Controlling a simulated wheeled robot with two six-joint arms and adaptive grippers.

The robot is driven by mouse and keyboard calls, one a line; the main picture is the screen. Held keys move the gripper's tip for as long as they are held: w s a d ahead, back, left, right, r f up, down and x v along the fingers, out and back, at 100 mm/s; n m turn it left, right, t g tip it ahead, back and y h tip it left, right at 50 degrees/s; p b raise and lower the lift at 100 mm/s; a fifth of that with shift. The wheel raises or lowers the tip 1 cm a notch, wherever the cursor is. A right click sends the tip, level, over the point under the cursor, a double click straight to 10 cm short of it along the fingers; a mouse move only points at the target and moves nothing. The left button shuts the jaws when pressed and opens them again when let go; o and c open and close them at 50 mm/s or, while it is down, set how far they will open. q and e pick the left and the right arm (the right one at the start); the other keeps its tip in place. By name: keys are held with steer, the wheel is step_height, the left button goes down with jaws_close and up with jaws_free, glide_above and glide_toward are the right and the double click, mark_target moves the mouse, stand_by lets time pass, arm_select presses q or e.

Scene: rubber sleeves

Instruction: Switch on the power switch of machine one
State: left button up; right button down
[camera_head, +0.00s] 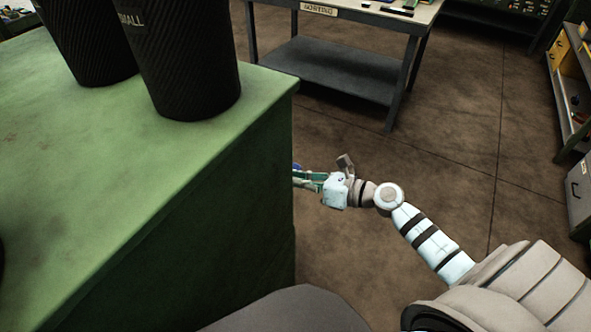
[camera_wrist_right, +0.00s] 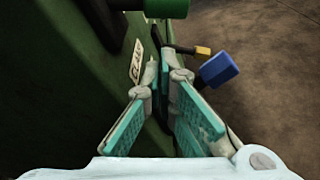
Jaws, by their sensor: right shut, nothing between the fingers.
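A green machine (camera_head: 240,150) fills the left of the head view; I cannot tell its number. Its dark green side (camera_wrist_right: 60,70) also fills the left of the right wrist view. There, a blue block-shaped handle (camera_wrist_right: 218,70) sticks out just right of my right gripper (camera_wrist_right: 165,72). A small part with a yellow-orange tip (camera_wrist_right: 203,51) lies beyond it. I cannot tell which part is the power switch. My right gripper is shut and empty, close beside the machine's side. In the head view it (camera_head: 305,180) is partly hidden behind the machine's corner. My left gripper is not in view.
Two black ribbed bins (camera_head: 185,60) stand on the machine top. A pale label (camera_wrist_right: 136,62) and a green cylinder (camera_wrist_right: 165,8) are near the gripper. A grey table (camera_head: 340,68) stands at the back and a shelf (camera_head: 575,85) at the right. The floor between is clear.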

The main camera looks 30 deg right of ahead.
steer(key=shift+w+d+r, duration=0.1)
steer(key=shift+w+r, duration=0.35)
steer(key=shift+r, duration=0.35)
